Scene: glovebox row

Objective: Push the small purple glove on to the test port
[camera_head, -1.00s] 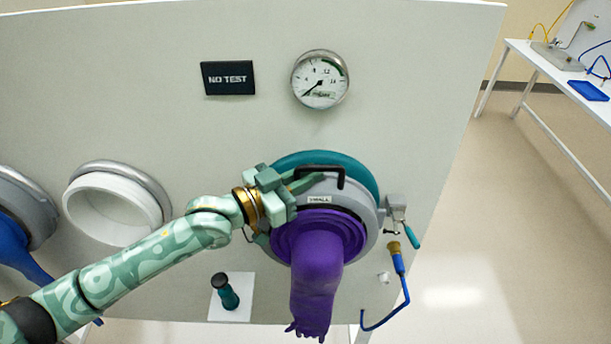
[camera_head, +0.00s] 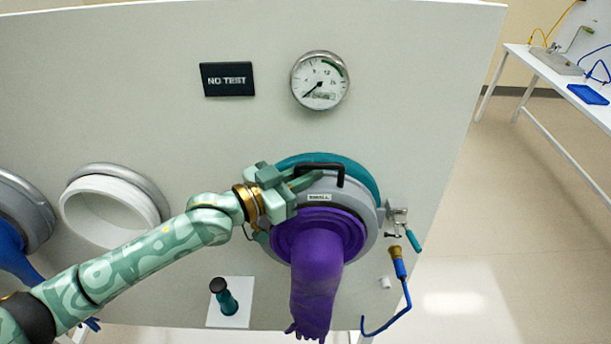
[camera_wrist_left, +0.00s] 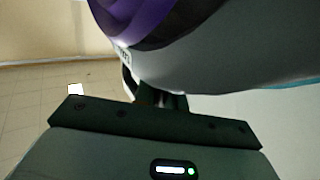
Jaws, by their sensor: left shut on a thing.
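The small purple glove (camera_head: 316,280) hangs from a grey ring marked SMALL (camera_head: 357,196), its fingers pointing down. The ring sits in front of the teal test port (camera_head: 330,160) on the panel; whether it is fully seated I cannot tell. A black handle (camera_head: 342,172) stands on top of the ring. My left gripper (camera_head: 312,180) is shut on this handle, coming from the left. In the left wrist view the purple glove (camera_wrist_left: 130,15) and the grey ring (camera_wrist_left: 185,65) fill the top, and the fingers are mostly hidden. My right gripper is not in view.
A NO TEST sign (camera_head: 228,79) and a gauge (camera_head: 320,80) are above. An open white port (camera_head: 105,212) and a blue glove (camera_head: 15,255) are at left. A latch with a teal handle (camera_head: 412,240) and a blue hose (camera_head: 405,290) are at right. A teal-black knob (camera_head: 225,300) is below.

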